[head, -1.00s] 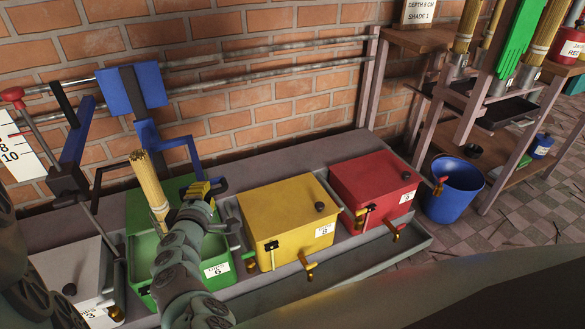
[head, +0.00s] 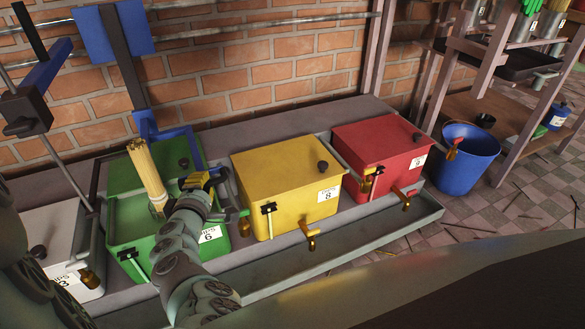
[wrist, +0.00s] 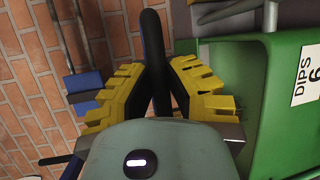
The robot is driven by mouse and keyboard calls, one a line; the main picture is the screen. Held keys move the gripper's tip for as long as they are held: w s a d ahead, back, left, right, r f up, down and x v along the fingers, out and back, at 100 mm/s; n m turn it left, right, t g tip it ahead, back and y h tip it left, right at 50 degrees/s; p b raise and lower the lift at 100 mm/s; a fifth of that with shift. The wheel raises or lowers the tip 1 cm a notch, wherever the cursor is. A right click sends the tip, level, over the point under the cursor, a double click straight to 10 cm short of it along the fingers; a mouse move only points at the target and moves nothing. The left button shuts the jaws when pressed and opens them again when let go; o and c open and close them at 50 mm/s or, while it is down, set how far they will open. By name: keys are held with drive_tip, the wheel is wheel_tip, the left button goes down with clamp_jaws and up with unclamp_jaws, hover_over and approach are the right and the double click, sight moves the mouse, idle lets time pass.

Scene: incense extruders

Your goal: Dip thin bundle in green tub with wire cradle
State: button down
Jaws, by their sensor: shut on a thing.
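The thin bundle (head: 146,172) of pale sticks stands tilted in the open green tub (head: 128,255), marked 6. Its foot is at or in the green liquid (head: 128,217). A small grey wire cradle (head: 158,207) seems to surround the foot; its details are too small to tell. My gripper (head: 205,178) is above the tub, just right of the bundle. In the wrist view its yellow fingers (wrist: 158,98) are shut on a black handle (wrist: 153,45). How the handle joins the cradle is hidden.
A blue and black lift frame (head: 125,55) stands behind the green tub. A grey tub (head: 52,235) is to the left; closed yellow (head: 280,180) and red (head: 378,150) tubs are to the right. A blue bucket (head: 465,165) stands near the rack.

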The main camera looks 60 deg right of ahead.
drive_tip(key=shift+w+d+f, duration=0.15)
drive_tip(key=shift+w+f, duration=0.1)
drive_tip(key=c, duration=1.4)
unclamp_jaws()
drive_tip(key=shift+s, duration=0.1)
drive_tip(key=o, duration=0.3)
drive_tip(key=shift+s+a+f, duration=0.1)
drive_tip(key=shift+s+a, duration=0.1)
drive_tip(key=shift+a, duration=0.05)
drive_tip(key=shift+o, duration=0.7)
drive_tip(key=shift+w+d, duration=0.15)
drive_tip(key=shift+v, duration=3.8)
